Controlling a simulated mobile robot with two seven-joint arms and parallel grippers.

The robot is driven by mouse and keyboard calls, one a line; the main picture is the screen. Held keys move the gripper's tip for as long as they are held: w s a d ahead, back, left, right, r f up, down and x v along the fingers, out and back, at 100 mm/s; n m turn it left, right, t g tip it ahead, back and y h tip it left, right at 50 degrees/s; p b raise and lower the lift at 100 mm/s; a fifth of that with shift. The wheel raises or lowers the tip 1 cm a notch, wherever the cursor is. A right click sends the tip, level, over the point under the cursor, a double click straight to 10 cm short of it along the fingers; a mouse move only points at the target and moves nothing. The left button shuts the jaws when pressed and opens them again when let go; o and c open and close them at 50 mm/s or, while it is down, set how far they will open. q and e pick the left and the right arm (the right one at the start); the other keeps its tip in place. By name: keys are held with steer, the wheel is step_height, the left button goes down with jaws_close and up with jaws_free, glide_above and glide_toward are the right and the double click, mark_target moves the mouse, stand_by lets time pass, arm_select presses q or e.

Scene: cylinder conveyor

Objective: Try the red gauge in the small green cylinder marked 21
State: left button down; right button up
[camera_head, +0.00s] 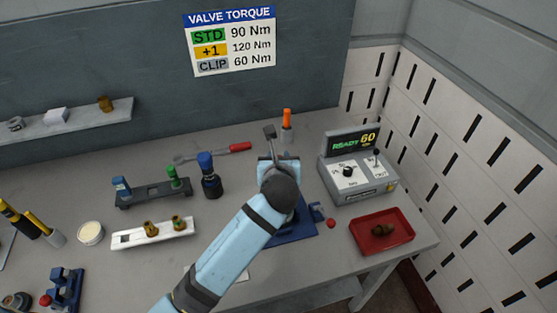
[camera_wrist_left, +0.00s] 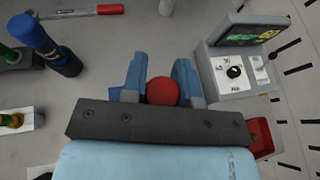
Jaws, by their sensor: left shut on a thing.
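My left gripper (camera_wrist_left: 161,76) shows in the wrist view with its two blue fingers shut on the red gauge (camera_wrist_left: 162,91); only the gauge's round red top is visible. In the head view my left arm covers the fingers and the gauge, over a dark blue fixture (camera_head: 292,238). What lies under the gauge is hidden. A white holder (camera_head: 126,240) at the left carries brass pieces, one with a green band (camera_head: 178,223). No number 21 is readable, so I cannot tell which is the small green cylinder. My right gripper is out of view.
A dark rack (camera_head: 150,195) holds blue and green gauges, beside a tall blue-topped tool (camera_head: 209,175). A control box (camera_head: 358,180) reading "READY 60" and a red tray (camera_head: 381,231) stand right.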

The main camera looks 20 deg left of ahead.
arm_select(q)
steer(key=shift+f, duration=0.25)
stand_by(0.5)
steer(key=shift+r, duration=0.3)
steer(key=shift+f, duration=0.35)
stand_by(0.4)
steer(key=shift+r, duration=0.15)
stand_by(0.7)
steer(key=shift+r, duration=2.45)
steer(key=shift+a, duration=0.15)
